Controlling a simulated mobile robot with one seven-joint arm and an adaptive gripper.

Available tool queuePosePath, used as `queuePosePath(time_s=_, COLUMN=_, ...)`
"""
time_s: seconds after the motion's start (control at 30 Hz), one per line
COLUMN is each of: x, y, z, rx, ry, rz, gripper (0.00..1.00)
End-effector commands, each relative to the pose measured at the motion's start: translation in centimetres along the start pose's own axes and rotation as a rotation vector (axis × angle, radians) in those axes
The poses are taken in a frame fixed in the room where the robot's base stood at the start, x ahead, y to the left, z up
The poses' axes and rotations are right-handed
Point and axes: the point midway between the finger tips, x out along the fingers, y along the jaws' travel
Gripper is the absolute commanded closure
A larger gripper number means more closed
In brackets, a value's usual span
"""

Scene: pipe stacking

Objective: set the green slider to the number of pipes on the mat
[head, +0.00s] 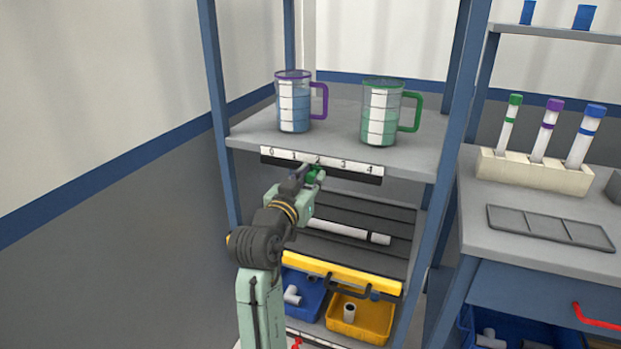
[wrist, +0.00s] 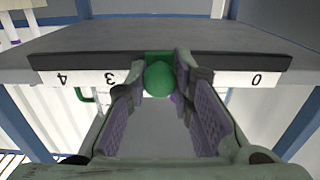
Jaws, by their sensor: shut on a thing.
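The green slider (head: 315,175) sits on the number strip (head: 342,167) at the front edge of the upper shelf. It is at the place of the 2, between 1 and 3; the 2 itself is hidden. My gripper (wrist: 160,82) is shut on the slider's round green knob (wrist: 158,79), with a finger on each side. On the dark slatted mat (head: 365,207) on the shelf below lies a long white pipe (head: 337,228). A short white piece (head: 380,239) lies in line at its right end; I cannot tell whether they are joined. My arm hides the mat's left part.
Two measuring jugs, one purple-handled (head: 294,103) and one green-handled (head: 381,113), stand on the upper shelf. A yellow bar (head: 335,276) fronts the lower shelf. Blue (head: 303,290) and yellow (head: 360,318) bins with pipe pieces sit below. A tube rack (head: 535,172) stands at right.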

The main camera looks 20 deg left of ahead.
Motion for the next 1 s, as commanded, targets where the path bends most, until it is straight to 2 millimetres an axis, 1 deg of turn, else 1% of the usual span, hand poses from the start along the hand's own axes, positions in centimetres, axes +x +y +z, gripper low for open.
queuePosePath(time_s=0.03, x=0.0, y=0.0, z=0.0, rx=0.0, ry=0.0, rz=0.0, gripper=0.87)
queuePosePath(time_s=0.23, x=0.0, y=0.0, z=0.0, rx=0.0, ry=0.0, rz=0.0, gripper=1.0)
queuePosePath(time_s=0.73, x=0.0, y=-0.2, z=0.1, rx=-0.001, ry=0.0, rz=-0.001, gripper=1.0)
queuePosePath(time_s=0.83, x=0.0, y=-1.5, z=0.2, rx=-0.001, ry=0.0, rz=-0.003, gripper=1.0)
queuePosePath(time_s=1.0, x=0.0, y=-4.8, z=0.2, rx=-0.001, ry=0.001, rz=-0.004, gripper=1.0)
